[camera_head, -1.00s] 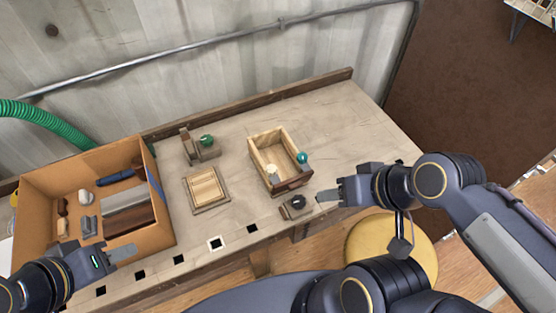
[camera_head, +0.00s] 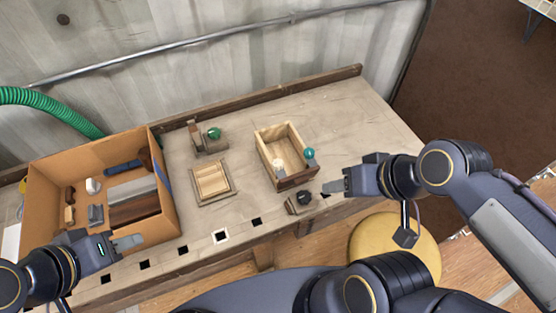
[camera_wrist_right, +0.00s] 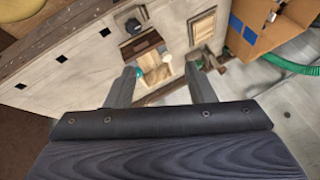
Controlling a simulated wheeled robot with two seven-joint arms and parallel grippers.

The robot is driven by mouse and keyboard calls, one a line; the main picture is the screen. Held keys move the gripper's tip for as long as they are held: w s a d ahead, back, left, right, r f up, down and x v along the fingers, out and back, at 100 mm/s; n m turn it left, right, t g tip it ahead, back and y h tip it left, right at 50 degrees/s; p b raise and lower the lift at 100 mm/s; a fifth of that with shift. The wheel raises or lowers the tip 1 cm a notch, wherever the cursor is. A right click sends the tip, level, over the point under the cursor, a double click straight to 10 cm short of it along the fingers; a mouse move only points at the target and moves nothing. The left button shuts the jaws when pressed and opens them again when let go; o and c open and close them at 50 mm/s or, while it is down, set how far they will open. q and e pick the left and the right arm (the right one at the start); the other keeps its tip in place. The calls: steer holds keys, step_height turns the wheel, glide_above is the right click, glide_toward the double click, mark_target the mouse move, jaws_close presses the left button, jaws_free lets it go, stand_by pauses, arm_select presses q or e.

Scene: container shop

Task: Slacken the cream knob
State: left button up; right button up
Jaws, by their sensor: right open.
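The small cream knob (camera_head: 279,165) shows at the near left end of an open wooden box (camera_head: 268,147) on the bench; it also shows as a pale ball in the right wrist view (camera_wrist_right: 166,57). A teal knob (camera_head: 309,153) is at the box's right side. My right gripper (camera_head: 333,187) is open and empty, right of the box's near end, apart from the cream knob.
A dark knob on a block (camera_head: 304,198) sits near the bench's front edge, close to my right gripper. A green knob on a wooden stand (camera_head: 213,134) and a shallow wooden tray (camera_head: 229,195) are left. The cardboard box (camera_head: 52,174) holds several items. The bench's right end (camera_head: 360,125) is clear.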

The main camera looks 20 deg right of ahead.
steer(key=w+a+f+n+g+b, duration=0.1)
steer(key=w+f+g+b, duration=0.15)
steer(key=w, duration=0.85)
steer(key=n+g+h+b, duration=0.1)
steer(key=g+h, duration=0.2)
steer(key=h, duration=0.1)
glide_toward(278, 162)
steer(key=shift+s+d+f, duration=0.2)
steer(key=shift+s, duration=0.05)
steer(key=shift+w+a+f, duration=0.15)
steer(key=shift+f, duration=0.35)
step_height(278, 162, down, 7)
steer(key=shift+f, duration=0.1)
steer(key=c, duration=1)
